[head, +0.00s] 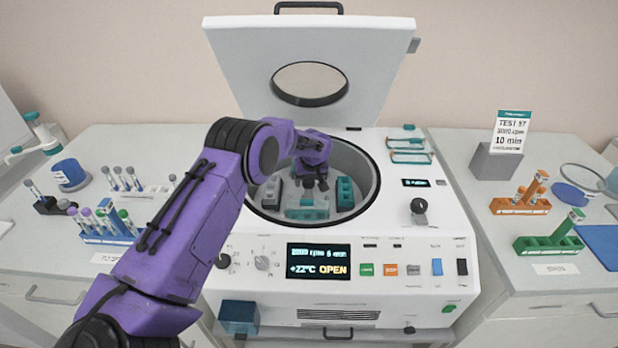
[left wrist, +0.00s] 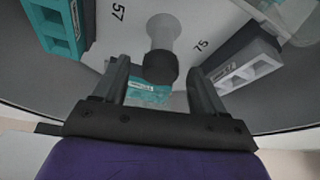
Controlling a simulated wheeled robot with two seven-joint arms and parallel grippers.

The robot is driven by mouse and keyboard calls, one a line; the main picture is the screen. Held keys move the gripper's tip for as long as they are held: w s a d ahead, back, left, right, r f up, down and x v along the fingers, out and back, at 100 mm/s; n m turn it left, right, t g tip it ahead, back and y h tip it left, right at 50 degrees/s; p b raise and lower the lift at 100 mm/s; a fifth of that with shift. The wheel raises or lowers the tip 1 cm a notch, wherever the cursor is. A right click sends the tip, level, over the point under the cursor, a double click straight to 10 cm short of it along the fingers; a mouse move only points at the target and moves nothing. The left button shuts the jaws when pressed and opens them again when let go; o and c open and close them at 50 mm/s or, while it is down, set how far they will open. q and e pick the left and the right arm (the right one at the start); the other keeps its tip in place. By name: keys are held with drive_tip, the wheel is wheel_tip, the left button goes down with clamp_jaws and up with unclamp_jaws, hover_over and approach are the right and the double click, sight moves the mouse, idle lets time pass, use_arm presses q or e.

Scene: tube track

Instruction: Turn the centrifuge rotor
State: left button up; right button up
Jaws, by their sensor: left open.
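The centrifuge (head: 445,225) stands in the middle with its lid (head: 340,60) raised; its display (head: 318,262) reads OPEN. The rotor inside the round bowl carries teal buckets (head: 307,208) and grey ones (head: 272,193). In the left wrist view the rotor plate (left wrist: 135,35) shows its central hub with a dark knob (left wrist: 160,68), a teal bucket (left wrist: 60,25) at upper left and a grey bucket (left wrist: 240,68) at right. My left gripper (head: 308,183) reaches into the bowl, open. In the wrist view its fingers (left wrist: 163,80) stand on either side of the dark knob; I cannot tell whether they touch it. My right gripper is not in view.
A rack with capped tubes (head: 105,235) stands on the left counter. On the right counter are an orange rack (head: 520,207), a green rack (head: 548,244) and a sign (head: 510,130) on a grey block. The bowl wall (head: 365,165) surrounds my gripper closely.

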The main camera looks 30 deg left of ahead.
use_arm(q)
drive_tip(key=shift+f, duration=0.25)
clamp_jaws()
